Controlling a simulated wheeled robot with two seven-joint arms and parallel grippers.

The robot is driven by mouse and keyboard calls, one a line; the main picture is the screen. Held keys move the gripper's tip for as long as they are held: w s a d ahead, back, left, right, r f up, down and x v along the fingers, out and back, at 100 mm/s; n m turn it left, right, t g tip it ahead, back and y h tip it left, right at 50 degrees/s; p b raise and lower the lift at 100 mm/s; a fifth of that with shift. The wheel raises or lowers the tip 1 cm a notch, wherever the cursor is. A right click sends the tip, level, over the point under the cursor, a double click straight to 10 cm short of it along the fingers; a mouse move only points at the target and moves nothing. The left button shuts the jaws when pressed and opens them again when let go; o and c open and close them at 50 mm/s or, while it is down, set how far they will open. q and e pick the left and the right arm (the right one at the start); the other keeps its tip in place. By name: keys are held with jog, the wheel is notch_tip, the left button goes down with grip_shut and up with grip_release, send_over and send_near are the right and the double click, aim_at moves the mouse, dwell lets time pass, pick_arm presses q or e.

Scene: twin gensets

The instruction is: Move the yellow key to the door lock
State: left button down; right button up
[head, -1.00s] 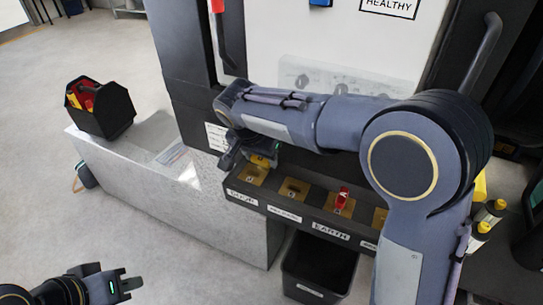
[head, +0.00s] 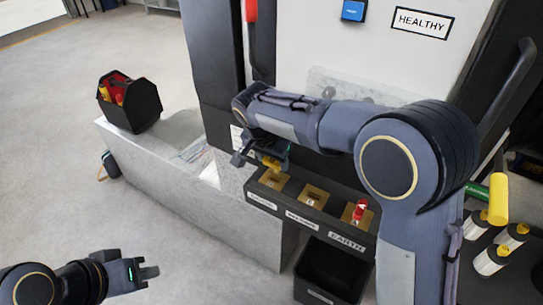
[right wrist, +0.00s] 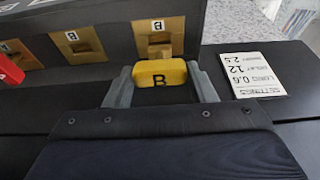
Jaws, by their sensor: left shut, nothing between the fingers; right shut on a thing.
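The same gripper in the right wrist view (right wrist: 161,85) is shut on the key's sides. The key is close to the leftmost brass slot plate (right wrist: 158,38) of the black shelf. That plate's opening shows with no key in it. My left gripper (head: 148,272) is shut and empty at the lower left, over the floor. I cannot make out which part is the door lock.
A red key (head: 360,210) stands in the EARTH slot of the black shelf (head: 300,218). A black bin (head: 331,275) is below. A toolbox (head: 130,100) sits on the grey plinth (head: 190,195). The cabinet front (head: 330,40) rises behind my right arm. Yellow-topped cylinders (head: 492,260) stand at right.

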aim_at(274, 168)
jog(key=shift+w+d+f+g+y+p, duration=0.45)
jog(key=shift+g+p, duration=0.35)
jog(key=shift+p, duration=0.4)
jog(key=shift+w+f+y, duration=0.1)
jog(key=shift+f+y, duration=0.15)
jog(key=shift+f, duration=0.05)
jog(key=shift+a+f, duration=0.1)
jog(key=shift+f, duration=0.1)
jog(key=shift+f+b, duration=0.85)
jog(key=shift+f, duration=0.4)
jog(key=shift+f, duration=0.1)
jog(key=o, duration=1.2)
jog(key=shift+c, duration=0.2)
